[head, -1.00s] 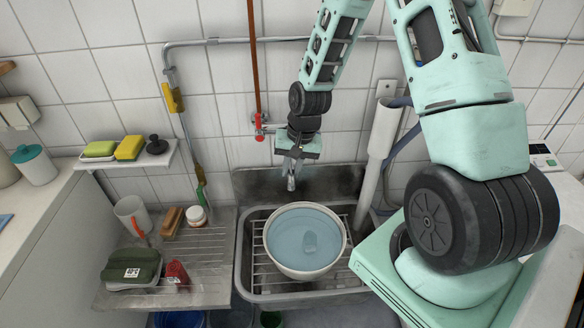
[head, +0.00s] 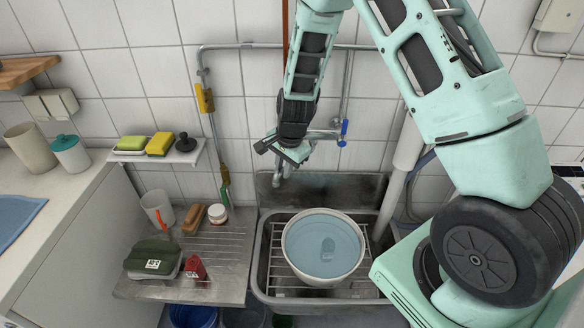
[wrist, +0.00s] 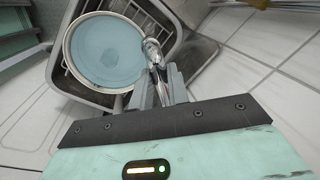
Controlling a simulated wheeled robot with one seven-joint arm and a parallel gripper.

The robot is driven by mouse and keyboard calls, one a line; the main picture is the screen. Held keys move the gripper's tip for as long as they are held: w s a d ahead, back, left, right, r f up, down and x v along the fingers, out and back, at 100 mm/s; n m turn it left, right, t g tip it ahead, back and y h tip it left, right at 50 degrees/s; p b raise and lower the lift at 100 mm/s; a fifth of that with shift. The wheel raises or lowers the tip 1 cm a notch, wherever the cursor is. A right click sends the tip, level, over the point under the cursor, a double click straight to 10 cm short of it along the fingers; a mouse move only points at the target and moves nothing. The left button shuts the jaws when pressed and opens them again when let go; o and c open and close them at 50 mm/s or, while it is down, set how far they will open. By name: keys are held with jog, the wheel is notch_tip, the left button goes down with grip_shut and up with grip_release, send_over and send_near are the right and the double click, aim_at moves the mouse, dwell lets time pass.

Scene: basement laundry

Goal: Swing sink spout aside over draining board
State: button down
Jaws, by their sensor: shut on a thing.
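My gripper (head: 283,170) is above the back left of the sink, shut on the chrome spout. In the wrist view the spout (wrist: 153,55) runs between my two fingers (wrist: 161,88), its end beyond them beside the bowl's rim. In the head view my wrist hides most of the spout. The steel sink (head: 261,255) holds a round white bowl (head: 292,268) of bluish water on a wire rack. The ribbed metal draining board (head: 233,262) adjoins the sink on the left.
On the board are a green lidded box (head: 152,258), a red item (head: 194,268), a mug (head: 158,208), a brush (head: 194,216) and a small jar (head: 217,215). Sponges stand on a wall shelf (head: 130,155). A white standpipe (head: 392,195) rises right of the sink. A blue-handled tap (head: 344,128) is behind my arm.

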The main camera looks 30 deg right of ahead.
jog(key=shift+w+a+m, duration=0.15)
jog(key=shift+w+m, duration=0.35)
jog(key=shift+w, duration=0.15)
jog(key=c, duration=1.3)
grip_release()
jog(key=shift+c, duration=0.2)
jog(key=s+r, duration=0.3)
jog(key=r, duration=1.4)
jog(key=shift+s+d+b, duration=0.2)
jog(key=shift+d+b, duration=0.15)
jog(key=shift+d, duration=0.05)
